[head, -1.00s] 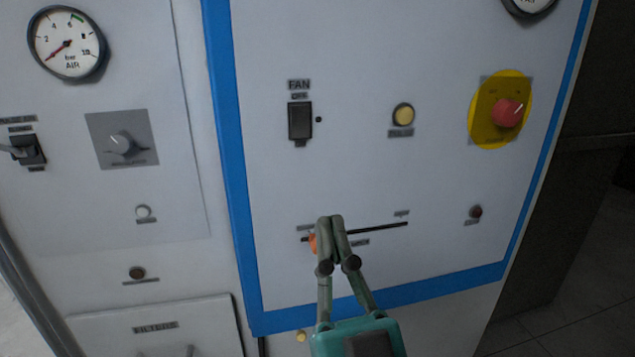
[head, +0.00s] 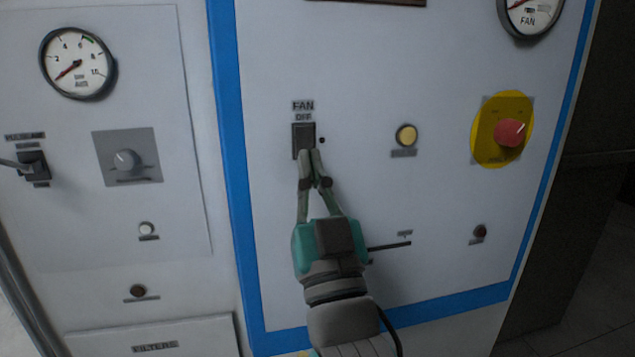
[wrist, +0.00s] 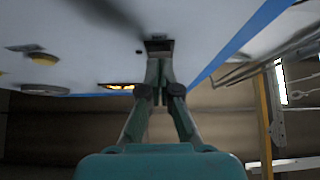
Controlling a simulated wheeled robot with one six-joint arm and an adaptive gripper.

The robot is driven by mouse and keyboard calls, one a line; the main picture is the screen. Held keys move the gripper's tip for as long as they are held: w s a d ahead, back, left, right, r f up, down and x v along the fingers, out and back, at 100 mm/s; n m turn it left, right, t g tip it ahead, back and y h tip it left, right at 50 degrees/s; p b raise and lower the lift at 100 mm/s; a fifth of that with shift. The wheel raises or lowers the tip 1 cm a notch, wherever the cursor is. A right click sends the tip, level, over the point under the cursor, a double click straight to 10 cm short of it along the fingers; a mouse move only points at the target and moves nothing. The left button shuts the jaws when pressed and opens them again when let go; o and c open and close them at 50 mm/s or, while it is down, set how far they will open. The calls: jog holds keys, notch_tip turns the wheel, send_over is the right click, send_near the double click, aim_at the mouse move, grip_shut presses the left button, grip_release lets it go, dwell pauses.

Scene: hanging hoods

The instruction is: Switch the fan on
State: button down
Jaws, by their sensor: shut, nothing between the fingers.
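The fan switch (head: 303,136) is a dark rocker on the white panel, under a FAN label with OFF printed above the rocker. My gripper (head: 310,152) is shut and empty, with its fingertips at the lower part of the switch. They hide the switch's lower end and any label there. In the wrist view, the fingertips (wrist: 159,62) are right by the dark switch (wrist: 159,45); I cannot tell whether they press it. A small dark lamp (head: 322,140) sits just right of the switch.
To the right are a yellow button (head: 406,136) and a red emergency knob (head: 509,132) on a yellow plate. A slider slot (head: 390,246) lies below, partly hidden by my arm. A FAN gauge (head: 530,14) is at the top right. A blue border (head: 231,150) runs left.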

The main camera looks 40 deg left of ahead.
jog(key=shift+w+a, duration=0.2)
jog(key=shift+w+a+f, duration=0.2)
jog(key=shift+w+a, duration=0.05)
jog(key=shift+a, duration=0.05)
dwell(0.3)
